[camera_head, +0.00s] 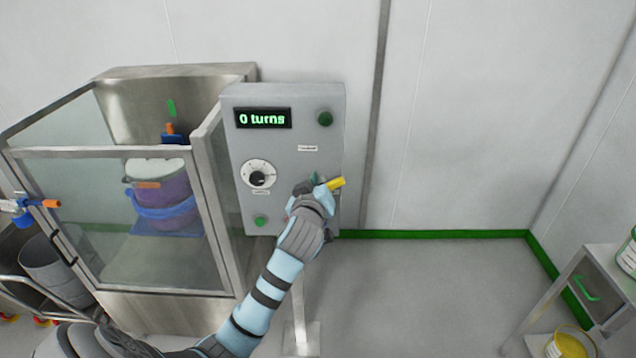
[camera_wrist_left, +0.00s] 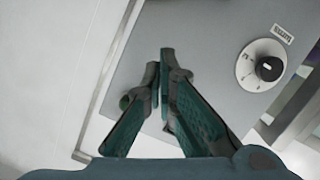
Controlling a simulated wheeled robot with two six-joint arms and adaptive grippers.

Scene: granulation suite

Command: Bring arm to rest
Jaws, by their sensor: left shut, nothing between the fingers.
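My left gripper (camera_head: 318,182) is shut and empty in front of the lower right part of a grey control panel (camera_head: 285,135). In the left wrist view its two fingers (camera_wrist_left: 163,62) meet near their tips, with the panel face (camera_wrist_left: 195,45) behind them. My left arm comes up from the bottom left. A yellow bar (camera_head: 336,183) shows just right of the gripper; I cannot tell what it is fixed to or whether the gripper touches it. My right gripper is not in view.
The panel has a display (camera_head: 263,118) reading "0 turns", a dial (camera_head: 258,176) and green buttons (camera_head: 325,118). A glass-fronted steel cabinet (camera_head: 160,290) with a purple vessel stands left. A small cart (camera_head: 600,262) stands far right. Floor (camera_head: 420,300) between is clear.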

